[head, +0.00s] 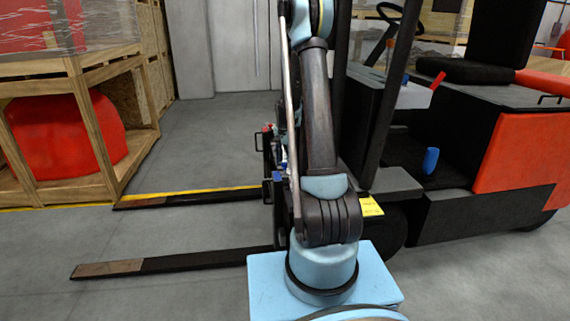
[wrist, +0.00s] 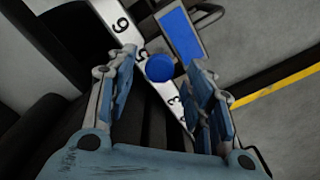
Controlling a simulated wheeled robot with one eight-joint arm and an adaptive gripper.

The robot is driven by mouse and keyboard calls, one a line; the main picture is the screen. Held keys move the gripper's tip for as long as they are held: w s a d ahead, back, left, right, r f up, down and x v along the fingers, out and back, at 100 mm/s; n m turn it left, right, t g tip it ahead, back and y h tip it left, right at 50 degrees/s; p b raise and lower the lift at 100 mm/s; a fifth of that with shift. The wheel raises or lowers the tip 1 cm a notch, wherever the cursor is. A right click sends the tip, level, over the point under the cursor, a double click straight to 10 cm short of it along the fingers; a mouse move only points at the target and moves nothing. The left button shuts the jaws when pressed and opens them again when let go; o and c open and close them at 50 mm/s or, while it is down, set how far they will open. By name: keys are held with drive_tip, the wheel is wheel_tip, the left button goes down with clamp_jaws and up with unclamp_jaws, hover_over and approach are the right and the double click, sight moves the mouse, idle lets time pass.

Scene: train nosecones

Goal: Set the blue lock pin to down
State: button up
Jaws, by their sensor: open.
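The blue lock pin (wrist: 160,68) shows in the wrist view as a round blue knob seen end-on, in front of a white numbered strip (wrist: 121,24). My gripper (wrist: 161,72) is open, with one finger to the left of the knob and the other to its right. No contact with the knob shows. A blue rectangular plate (wrist: 181,36) lies just above and to the right of the knob. In the head view, a small blue part (head: 277,176) shows on the forklift's fork carriage beside my arm. My gripper is mostly hidden behind my arm there. I cannot tell the pin's position.
The forklift (head: 450,205) stands at the right. Its two forks, a near one (head: 180,262) and a far one (head: 190,198), stretch left over the floor. A small red part (head: 266,129) sits farther along the carriage. A wooden crate (head: 85,115) stands at the left.

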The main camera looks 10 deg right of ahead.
sight(285, 163)
drive_tip(key=shift+f, duration=0.65)
drive_tip(key=shift+c, duration=0.6)
clamp_jaws()
drive_tip(key=shift+f, duration=1.6)
drive_tip(key=shift+o, duration=0.6)
unclamp_jaws()
